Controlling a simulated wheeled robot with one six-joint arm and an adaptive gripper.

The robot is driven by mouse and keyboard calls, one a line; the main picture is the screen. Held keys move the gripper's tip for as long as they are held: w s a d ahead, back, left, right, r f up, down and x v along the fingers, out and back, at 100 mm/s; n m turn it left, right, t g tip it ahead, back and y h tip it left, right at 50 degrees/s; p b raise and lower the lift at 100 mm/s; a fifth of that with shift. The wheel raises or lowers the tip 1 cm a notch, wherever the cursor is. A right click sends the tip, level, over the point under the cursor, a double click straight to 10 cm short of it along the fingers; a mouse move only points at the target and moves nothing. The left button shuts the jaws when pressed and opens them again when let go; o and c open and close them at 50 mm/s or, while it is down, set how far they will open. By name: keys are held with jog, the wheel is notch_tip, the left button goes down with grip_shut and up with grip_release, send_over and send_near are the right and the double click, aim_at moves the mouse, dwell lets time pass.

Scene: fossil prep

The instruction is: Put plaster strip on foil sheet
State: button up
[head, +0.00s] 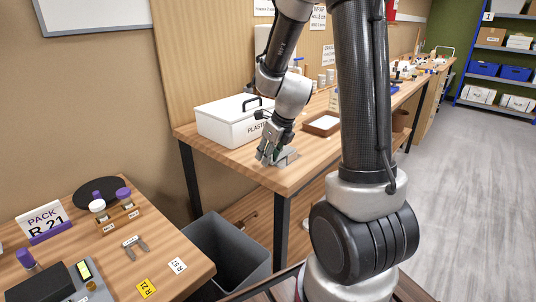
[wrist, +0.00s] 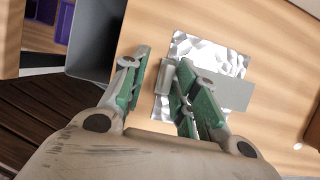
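The foil sheet (wrist: 208,47) is a crinkled silver square lying on the wooden bench top. A flat grey strip (wrist: 232,92), which looks like the plaster strip, lies across the foil and extends past its right edge. My gripper (wrist: 155,68) is open above the bench, its green-padded fingers apart. The right finger covers part of the strip and foil; a small grey piece, perhaps the strip's end, shows beside that finger, inside the gap. I cannot tell whether it touches. In the head view my gripper (head: 268,157) is low near the bench's front edge, with grey material beside it.
A white lidded box (head: 222,121) labelled with plaster stands behind my gripper. A brown tray (head: 321,124) is to its right. A grey bin (head: 226,252) stands on the floor below. A lower wooden table (head: 190,273) with labelled items is at left.

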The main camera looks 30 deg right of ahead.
jog(key=shift+r, duration=0.1)
jog(key=s+r+n, duration=0.9)
jog(key=s+r, duration=0.1)
jog(key=r, duration=0.4)
jog(key=s+r+n+h, duration=0.1)
jog(key=s+r+n, duration=0.1)
jog(key=s+n, duration=1.1)
jog(key=shift+s+a+r+n+h, duration=0.3)
jog(key=shift+a+r+n, duration=0.15)
jog(key=shift+n, duration=4.55)
